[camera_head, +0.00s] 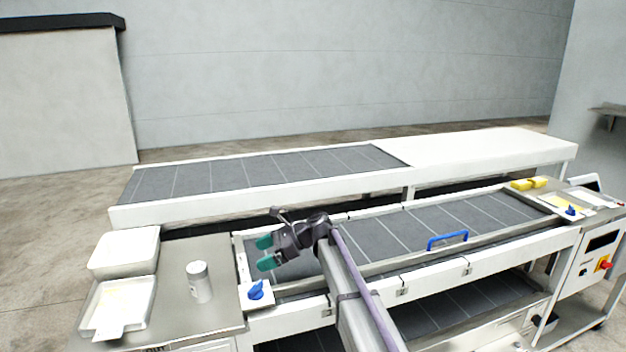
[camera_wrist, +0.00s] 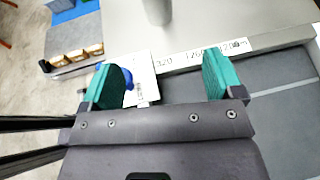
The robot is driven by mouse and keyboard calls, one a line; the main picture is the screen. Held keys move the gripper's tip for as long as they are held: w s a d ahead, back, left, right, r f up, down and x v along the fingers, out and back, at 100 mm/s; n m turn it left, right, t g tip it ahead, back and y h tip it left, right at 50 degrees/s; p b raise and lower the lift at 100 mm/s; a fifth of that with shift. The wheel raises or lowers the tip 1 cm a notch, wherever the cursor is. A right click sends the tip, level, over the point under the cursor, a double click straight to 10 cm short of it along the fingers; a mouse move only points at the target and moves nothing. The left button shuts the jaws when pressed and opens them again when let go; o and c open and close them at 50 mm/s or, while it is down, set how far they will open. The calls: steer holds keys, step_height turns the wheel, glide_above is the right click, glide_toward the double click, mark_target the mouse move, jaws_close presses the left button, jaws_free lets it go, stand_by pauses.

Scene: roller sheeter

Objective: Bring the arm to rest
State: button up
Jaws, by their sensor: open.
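My gripper (camera_head: 266,253) has teal finger pads and is above the left end of the near dark belt (camera_head: 400,236) in the head view. In the wrist view, the two pads of my gripper (camera_wrist: 165,80) stand wide apart with nothing held between them. A blue knob (camera_head: 255,290) on a white plate lies just below and left of the fingers. In the wrist view this blue knob (camera_wrist: 127,78) shows beside the left pad, partly hidden by it. My arm reaches in from the bottom of the head view.
A white canister (camera_head: 199,282), a white bin (camera_head: 125,252) and a white scoop tray (camera_head: 119,308) stand on the left steel table. A blue handle (camera_head: 447,240) rises from the belt. Yellow blocks (camera_head: 528,184) and a control box with a red button (camera_head: 603,264) are at right.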

steer(key=s+d+f+n+h, duration=0.1)
steer(key=s+d, duration=0.1)
steer(key=s+d+f+n+h, duration=0.1)
steer(key=s+d, duration=0.1)
steer(key=s+d+f+n+t+h, duration=0.1)
steer(key=s, duration=0.2)
steer(key=shift+d+f, duration=0.25)
steer(key=shift+d, duration=0.15)
steer(key=s+d+f+n+h, duration=0.2)
steer(key=s+d+n+h, duration=0.1)
steer(key=s+d, duration=0.4)
steer(key=s+d+f+n+t+h, duration=0.1)
steer(key=s+d+f+n+h, duration=0.1)
steer(key=s+d+n, duration=0.3)
steer(key=s+d+f+n+h, duration=0.2)
steer(key=s+d+n+h, duration=0.2)
steer(key=s+d, duration=0.6)
steer(key=d+h, duration=0.1)
steer(key=d, duration=0.3)
steer(key=shift+s+d+f+t, duration=0.15)
steer(key=shift+s+f+t, duration=0.1)
steer(key=shift+s+t, duration=0.05)
